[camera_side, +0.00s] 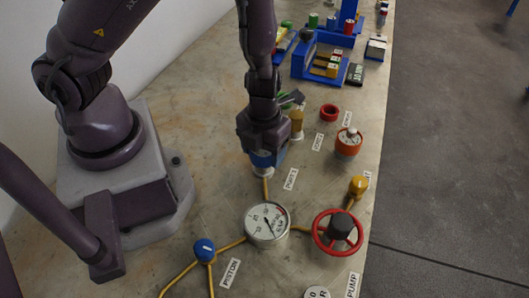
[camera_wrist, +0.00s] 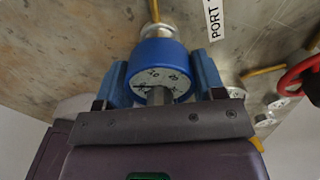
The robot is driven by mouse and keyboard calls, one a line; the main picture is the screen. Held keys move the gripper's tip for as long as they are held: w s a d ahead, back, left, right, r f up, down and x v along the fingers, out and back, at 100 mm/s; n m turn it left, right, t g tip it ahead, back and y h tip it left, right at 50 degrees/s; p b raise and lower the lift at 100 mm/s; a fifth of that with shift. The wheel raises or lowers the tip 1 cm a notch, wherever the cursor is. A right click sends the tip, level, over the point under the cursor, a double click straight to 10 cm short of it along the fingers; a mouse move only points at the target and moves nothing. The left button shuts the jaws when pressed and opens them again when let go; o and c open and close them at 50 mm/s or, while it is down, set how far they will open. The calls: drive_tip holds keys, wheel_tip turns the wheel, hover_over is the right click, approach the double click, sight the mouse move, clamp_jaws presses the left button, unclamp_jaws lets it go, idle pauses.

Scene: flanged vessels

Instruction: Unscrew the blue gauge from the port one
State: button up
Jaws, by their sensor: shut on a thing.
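The blue gauge (camera_wrist: 158,51) has a round blue body and a white dial face. My gripper (camera_wrist: 160,72) is shut on it, with one blue finger on each side of the body. In the side view, my gripper (camera_side: 265,151) points down over the port, and only a little of the blue gauge (camera_side: 263,160) shows below it. The metal fitting of port one (camera_wrist: 157,30) sits directly beyond the gauge, on a yellow pipe. The gauge looks in line with the fitting; whether the threads are engaged is hidden. A PORT label (camera_side: 290,179) lies beside it.
A large white gauge (camera_side: 267,222) and a red handwheel (camera_side: 338,231) stand in front. A blue-topped knob (camera_side: 204,249) is at front left. An orange-red gauge (camera_side: 348,142), a red ring (camera_side: 329,112) and a tan fitting (camera_side: 296,121) are nearby. Blue racks (camera_side: 320,66) stand behind.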

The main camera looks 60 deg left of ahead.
drive_tip(key=shift+r, duration=1.05)
drive_tip(key=shift+r, duration=0.1)
drive_tip(key=shift+r, duration=1.95)
